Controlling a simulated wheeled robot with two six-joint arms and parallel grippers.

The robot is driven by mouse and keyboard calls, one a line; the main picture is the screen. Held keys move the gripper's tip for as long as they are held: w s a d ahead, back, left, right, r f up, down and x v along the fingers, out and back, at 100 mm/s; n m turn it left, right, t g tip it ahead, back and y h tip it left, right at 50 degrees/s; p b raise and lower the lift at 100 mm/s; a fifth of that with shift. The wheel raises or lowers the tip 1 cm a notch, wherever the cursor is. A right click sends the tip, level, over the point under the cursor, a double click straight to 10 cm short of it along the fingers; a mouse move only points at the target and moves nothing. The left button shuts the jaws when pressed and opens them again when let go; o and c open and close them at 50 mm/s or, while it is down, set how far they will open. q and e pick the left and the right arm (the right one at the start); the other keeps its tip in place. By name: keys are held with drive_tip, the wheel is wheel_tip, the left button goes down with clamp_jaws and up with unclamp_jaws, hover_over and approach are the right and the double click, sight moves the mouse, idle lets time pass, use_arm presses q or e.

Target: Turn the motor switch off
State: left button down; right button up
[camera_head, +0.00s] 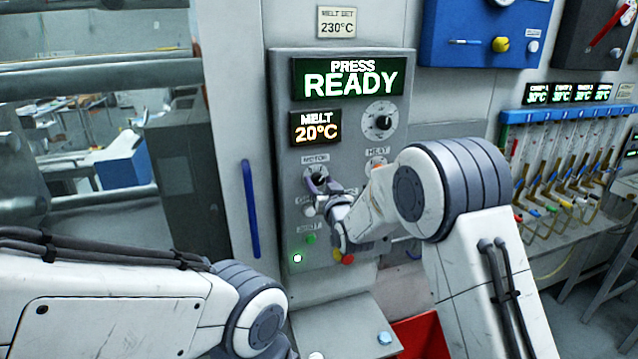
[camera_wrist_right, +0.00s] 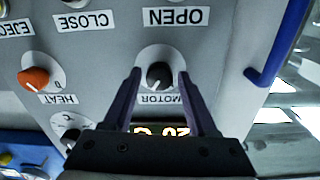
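The motor switch (camera_head: 318,173) is a dark round knob on a pale plate, under the MOTOR label on the grey press panel (camera_head: 285,120). In the right wrist view, which shows the panel upside down, the motor switch (camera_wrist_right: 159,75) lies between the two dark fingers of my right gripper (camera_wrist_right: 160,76). The fingers are apart, with a gap on each side of the knob. In the head view my right gripper (camera_head: 322,184) is at the motor switch and partly covers it. My left arm crosses the lower left; its gripper is out of view.
The orange HEAT knob (camera_wrist_right: 35,78) is beside the motor switch. The panel displays (camera_head: 350,77) read PRESS READY and MELT 20°C. OPEN and CLOSE labels are close by. A red button (camera_head: 347,257) sits lower on the panel. A blue handle (camera_head: 251,208) stands at its left.

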clamp_jaws()
drive_tip(key=shift+a, duration=0.1)
drive_tip(key=shift+f+n+b, duration=0.15)
drive_tip(key=shift+n+b, duration=0.15)
drive_tip(key=shift+b, duration=0.35)
drive_tip(key=n+b, duration=1)
drive_tip(key=b, duration=0.3)
drive_tip(key=shift+f, duration=0.15)
drive_tip(key=shift+n+y+b, duration=0.3)
drive_tip(key=shift+n+b, duration=1.45)
drive_tip(key=shift+n, duration=0.15)
drive_tip(key=shift+r, duration=0.2)
drive_tip(key=shift+o, duration=2.2)
unclamp_jaws()
